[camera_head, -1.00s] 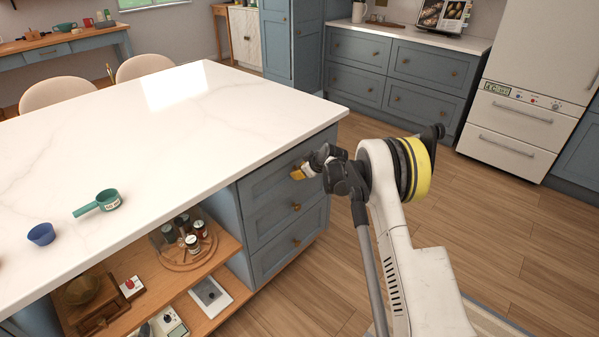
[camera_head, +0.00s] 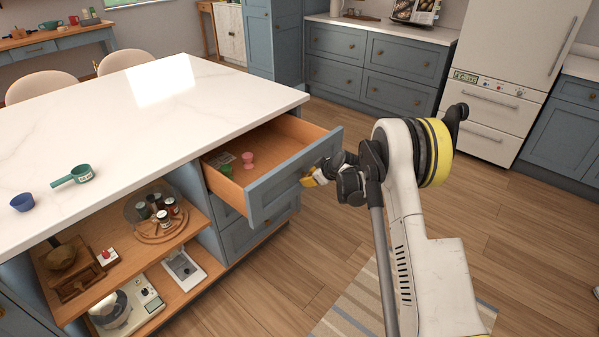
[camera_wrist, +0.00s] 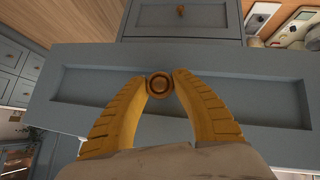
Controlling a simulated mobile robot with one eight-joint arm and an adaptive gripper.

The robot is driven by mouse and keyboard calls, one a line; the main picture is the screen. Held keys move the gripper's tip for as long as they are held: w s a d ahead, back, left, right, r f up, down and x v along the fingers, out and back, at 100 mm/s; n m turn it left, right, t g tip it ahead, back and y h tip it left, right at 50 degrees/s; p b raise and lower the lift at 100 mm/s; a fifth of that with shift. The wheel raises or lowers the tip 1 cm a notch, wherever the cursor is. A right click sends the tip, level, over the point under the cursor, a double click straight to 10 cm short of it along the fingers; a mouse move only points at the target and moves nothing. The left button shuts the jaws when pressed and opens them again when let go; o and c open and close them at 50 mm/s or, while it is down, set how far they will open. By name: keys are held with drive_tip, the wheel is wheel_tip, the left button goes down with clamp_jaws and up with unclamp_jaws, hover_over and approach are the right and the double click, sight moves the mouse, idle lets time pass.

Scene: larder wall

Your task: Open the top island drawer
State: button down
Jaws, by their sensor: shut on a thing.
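The top island drawer (camera_head: 287,179) is blue-grey with a wooden inside, and it stands well out from the island (camera_head: 130,107) under the white top. A green item (camera_head: 226,166) and a pink item (camera_head: 248,160) sit inside it. My gripper (camera_head: 311,179) is at the drawer's front. In the wrist view, the yellow fingers of my gripper (camera_wrist: 160,80) are shut on the round drawer knob (camera_wrist: 159,85), one finger on each side. In the head view the knob is hidden by the fingers.
Open shelves (camera_head: 190,230) left of the drawers hold jars and a scale. Wooden floor lies free to the right, with a striped rug (camera_head: 350,300) below.

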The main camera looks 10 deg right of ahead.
drive_tip(key=s+d, duration=0.3)
drive_tip(key=s, duration=0.2)
drive_tip(key=shift+d, duration=0.3)
drive_tip(key=c, duration=1)
unclamp_jaws()
drive_tip(key=shift+f, duration=0.1)
drive_tip(key=v, duration=1.2)
